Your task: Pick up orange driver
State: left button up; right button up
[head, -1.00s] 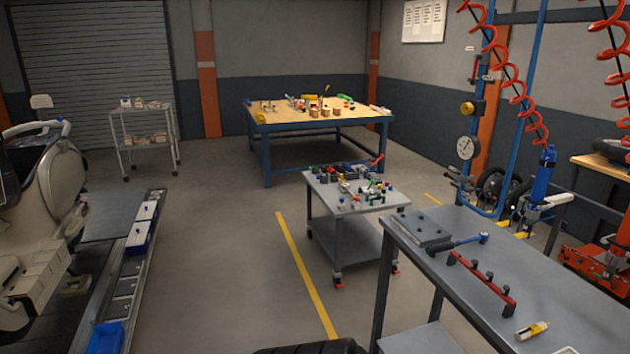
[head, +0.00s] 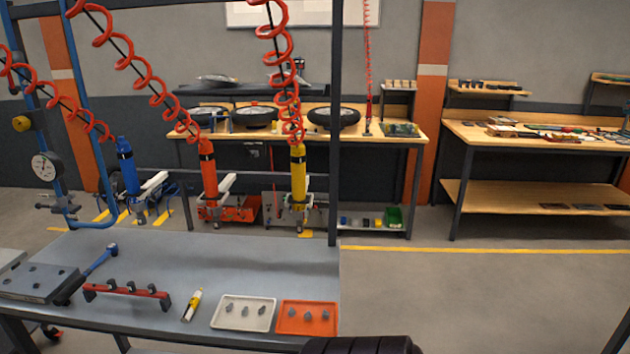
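The orange driver (head: 209,180) hangs upright from a red coiled hose, behind the far edge of the grey table, in a white holder. A blue driver (head: 128,167) hangs to its left and a yellow driver (head: 298,174) to its right, each in a similar holder. Neither of my grippers shows in the head view, so nothing of mine is seen at the orange driver.
The grey table (head: 215,262) carries a torque wrench (head: 100,260), a red rack (head: 127,291), a yellow-white tube (head: 193,304), a white tray (head: 244,313) and an orange tray (head: 307,317). A dark post (head: 335,130) stands right of the drivers. The floor (head: 480,290) at right is clear.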

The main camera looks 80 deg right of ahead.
aim_at(211, 194)
jog(key=z, duration=1.8)
jog(key=i+l, duration=0.15)
jog(key=l, duration=0.25)
jog(key=i+l, duration=0.15)
jog(key=l, duration=0.2)
